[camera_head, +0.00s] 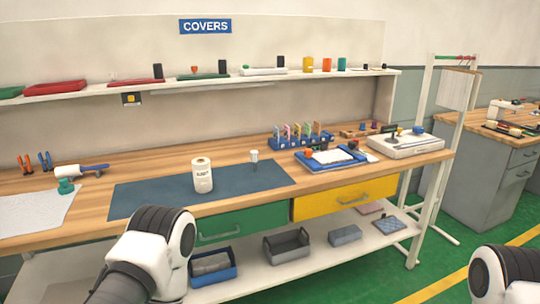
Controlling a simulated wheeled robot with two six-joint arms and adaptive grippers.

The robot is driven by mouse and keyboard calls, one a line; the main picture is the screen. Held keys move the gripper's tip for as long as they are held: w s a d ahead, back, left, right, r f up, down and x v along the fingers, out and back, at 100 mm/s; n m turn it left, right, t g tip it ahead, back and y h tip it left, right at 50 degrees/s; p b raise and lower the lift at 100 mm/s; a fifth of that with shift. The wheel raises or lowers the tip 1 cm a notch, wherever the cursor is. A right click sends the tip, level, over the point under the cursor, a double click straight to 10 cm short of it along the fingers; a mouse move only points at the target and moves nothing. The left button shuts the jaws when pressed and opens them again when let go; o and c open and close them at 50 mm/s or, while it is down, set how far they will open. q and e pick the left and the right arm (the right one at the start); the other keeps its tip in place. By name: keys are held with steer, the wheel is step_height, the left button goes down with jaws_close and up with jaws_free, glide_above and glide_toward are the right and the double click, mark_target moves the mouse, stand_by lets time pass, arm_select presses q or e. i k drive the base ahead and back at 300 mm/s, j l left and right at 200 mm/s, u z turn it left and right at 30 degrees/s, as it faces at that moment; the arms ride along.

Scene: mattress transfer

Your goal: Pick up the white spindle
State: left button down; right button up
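A much smaller white upright piece (254,156) stands near the mat's back edge, to the right of the cylinder. I cannot tell for certain which of the two is the white spindle. White and black links of my arms show at the bottom left and bottom right. Neither gripper is in view, and nothing is seen touching either white object.
A blue tray (311,166) and a blue rack (283,143) stand right of the mat. A white device (406,149) sits at the bench's right end. White paper (30,214) lies at the left. A shelf (215,81) runs above. The mat around the cylinder is clear.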

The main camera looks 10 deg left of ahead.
mark_target(254, 154)
steer(key=i+l+u, duration=0.15)
steer(key=i, duration=0.35)
steer(key=i+l+u, duration=0.2)
steer(key=i, duration=0.25)
steer(key=i+l+u, duration=0.15)
steer(key=i, duration=0.3)
steer(key=l, duration=0.1)
